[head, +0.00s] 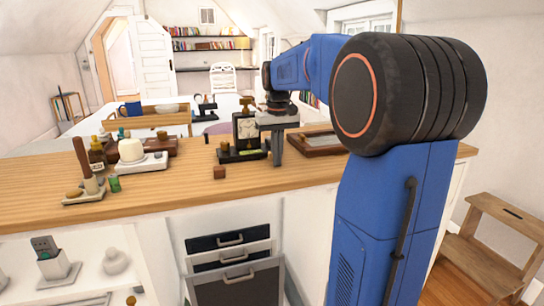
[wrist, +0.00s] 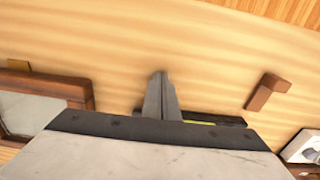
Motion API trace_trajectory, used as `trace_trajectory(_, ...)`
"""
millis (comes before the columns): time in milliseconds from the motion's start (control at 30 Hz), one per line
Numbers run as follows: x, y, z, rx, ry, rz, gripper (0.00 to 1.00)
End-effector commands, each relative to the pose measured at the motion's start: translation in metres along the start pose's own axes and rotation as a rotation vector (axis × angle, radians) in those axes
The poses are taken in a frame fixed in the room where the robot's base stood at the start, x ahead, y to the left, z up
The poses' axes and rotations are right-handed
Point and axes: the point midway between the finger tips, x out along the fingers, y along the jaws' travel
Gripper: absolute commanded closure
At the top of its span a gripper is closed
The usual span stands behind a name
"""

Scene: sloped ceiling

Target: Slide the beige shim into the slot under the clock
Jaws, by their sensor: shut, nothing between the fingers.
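The clock (head: 246,127), dark with a pale dial and a brass knob on top, stands upright on a black base (head: 240,155) on the wooden counter. My gripper (head: 277,160) points down just right of the clock in the head view. In the wrist view its fingers (wrist: 160,78) are together and empty. I cannot pick out the beige shim with certainty. A small tan tab (wrist: 16,65) shows at the tray's edge in the wrist view; I cannot tell whether it is the shim. The slot under the clock is not clearly visible.
A wood-framed tray (head: 313,143) lies right of my gripper, and it also shows in the wrist view (wrist: 75,92). A small brown block (head: 219,172) sits near the counter's front, left of the clock base. A white device (head: 140,160) and several bottles crowd the left.

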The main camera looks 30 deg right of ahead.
Motion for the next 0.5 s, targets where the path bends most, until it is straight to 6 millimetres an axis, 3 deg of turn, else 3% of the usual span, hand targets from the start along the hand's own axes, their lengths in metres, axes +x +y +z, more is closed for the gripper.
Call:
trace_trajectory(33,0.018,0.000,0.003,0.000,-0.038,-0.003,1.00)
trace_trajectory(500,0.005,0.000,0.008,0.000,-0.039,-0.003,1.00)
